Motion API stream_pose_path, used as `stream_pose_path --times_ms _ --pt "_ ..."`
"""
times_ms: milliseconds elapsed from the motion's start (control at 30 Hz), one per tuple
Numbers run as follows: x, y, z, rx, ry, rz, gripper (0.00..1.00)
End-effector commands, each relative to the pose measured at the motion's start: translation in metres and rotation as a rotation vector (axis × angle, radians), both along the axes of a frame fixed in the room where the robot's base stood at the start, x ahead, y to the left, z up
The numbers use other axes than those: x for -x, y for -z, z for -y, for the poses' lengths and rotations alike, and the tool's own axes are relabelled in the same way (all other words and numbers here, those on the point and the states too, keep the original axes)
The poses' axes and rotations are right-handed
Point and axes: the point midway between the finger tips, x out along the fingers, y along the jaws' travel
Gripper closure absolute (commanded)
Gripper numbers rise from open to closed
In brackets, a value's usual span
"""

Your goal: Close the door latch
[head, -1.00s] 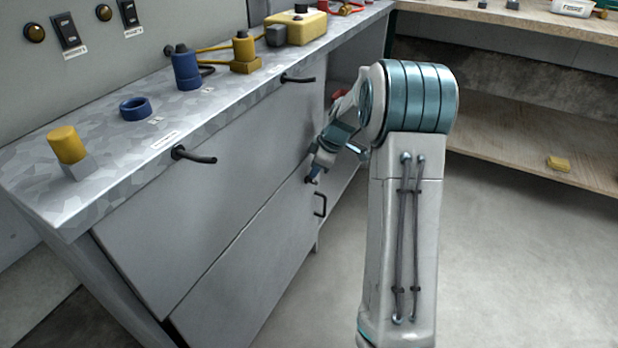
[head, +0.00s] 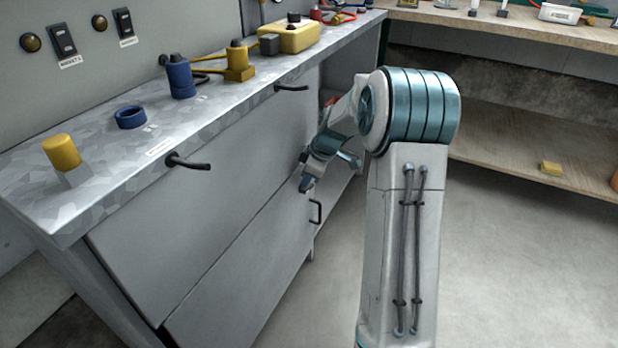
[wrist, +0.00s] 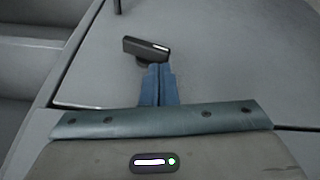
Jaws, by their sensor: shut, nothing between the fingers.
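The door latch (wrist: 145,48) is a short dark lever with a pale mark at one end, set on a grey cabinet panel near its edge in the wrist view. My gripper (wrist: 159,72) is shut and empty, its blue fingertips right at the lever's near side. Whether they touch it I cannot tell. In the head view my gripper (head: 306,185) is at the right end of the grey cabinet front, near the seam between the upper panel (head: 215,170) and the lower panel (head: 245,270). The latch is not clearly visible there, apparently behind the gripper.
Black handles (head: 188,162) stick out of the upper panel. A D-shaped handle (head: 315,211) sits just below my gripper. The worktop (head: 110,160) holds a blue ring (head: 131,117), a yellow cylinder (head: 61,152) and other fittings. The floor (head: 500,270) at right is clear.

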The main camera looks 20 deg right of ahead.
Motion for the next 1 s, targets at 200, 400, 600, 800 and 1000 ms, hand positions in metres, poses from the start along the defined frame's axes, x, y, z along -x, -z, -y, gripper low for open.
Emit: stream_pose_path --times_ms 200,400,600,800,1000 --pt "0.000 -0.006 0.000 0.000 0.000 0.000 1.00" --pt "0.000 -0.006 0.000 0.000 0.000 0.000 1.00" --pt "-0.002 -0.019 0.001 0.000 -0.002 0.002 1.00" --pt "-0.006 -0.051 0.003 0.000 -0.006 0.002 1.00" --pt "0.025 -0.078 -0.005 0.002 -0.006 0.003 1.00"
